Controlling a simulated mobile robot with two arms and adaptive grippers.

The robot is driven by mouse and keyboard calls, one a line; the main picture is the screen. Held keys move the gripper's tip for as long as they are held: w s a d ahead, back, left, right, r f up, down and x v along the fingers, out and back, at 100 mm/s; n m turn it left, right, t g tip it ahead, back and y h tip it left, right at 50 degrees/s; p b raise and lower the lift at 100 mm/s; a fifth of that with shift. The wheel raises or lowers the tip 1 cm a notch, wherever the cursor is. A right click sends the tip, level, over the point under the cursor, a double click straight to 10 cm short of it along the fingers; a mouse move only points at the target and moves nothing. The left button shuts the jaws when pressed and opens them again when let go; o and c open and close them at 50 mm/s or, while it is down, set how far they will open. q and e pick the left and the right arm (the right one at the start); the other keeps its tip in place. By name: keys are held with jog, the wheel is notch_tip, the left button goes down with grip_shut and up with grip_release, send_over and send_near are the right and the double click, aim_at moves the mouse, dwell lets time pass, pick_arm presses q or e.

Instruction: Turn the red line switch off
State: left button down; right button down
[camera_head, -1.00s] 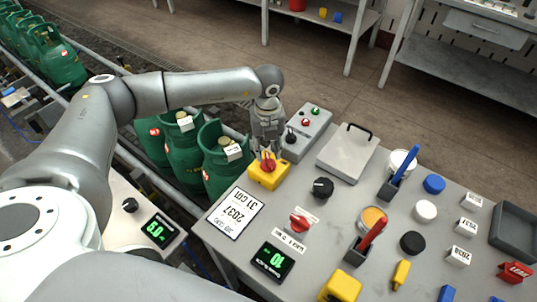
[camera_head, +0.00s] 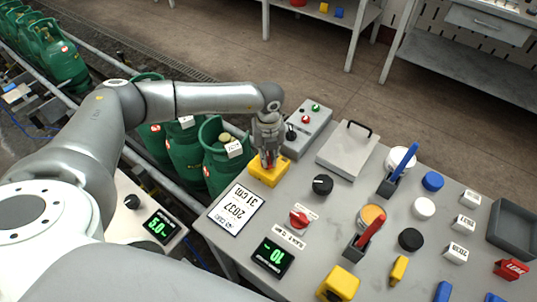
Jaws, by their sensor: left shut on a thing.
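The red switch (camera_head: 268,164) is a knob on top of a yellow box (camera_head: 263,177), near the table's far left edge. My left gripper (camera_head: 268,158) comes down from above and is shut on the red knob. The fingers hide much of the knob, so its exact angle is hard to see. My right gripper is not in view.
Green gas cylinders (camera_head: 222,160) stand on the conveyor just left of the table. A grey scale-like plate (camera_head: 346,150) lies to the right.

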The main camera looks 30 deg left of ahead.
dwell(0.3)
pick_arm(q)
jog(key=m+b, duration=0.3)
jog(key=m, duration=0.1)
jog(key=shift+f, duration=0.15)
jog(key=m+b, duration=0.4)
jog(key=m, duration=0.1)
jog(key=m+b, duration=0.3)
jog(key=m, duration=0.1)
jog(key=shift+m+b, duration=0.3)
jog(key=shift+m, duration=0.1)
jog(key=m+b, duration=0.2)
jog(key=shift+m, duration=0.4)
jog(key=shift+r+m+b, duration=0.2)
jog(key=shift+m+b, duration=0.1)
jog(key=shift+m, duration=0.3)
jog(key=shift+w, duration=0.1)
jog(key=c, duration=1.5)
grip_release()
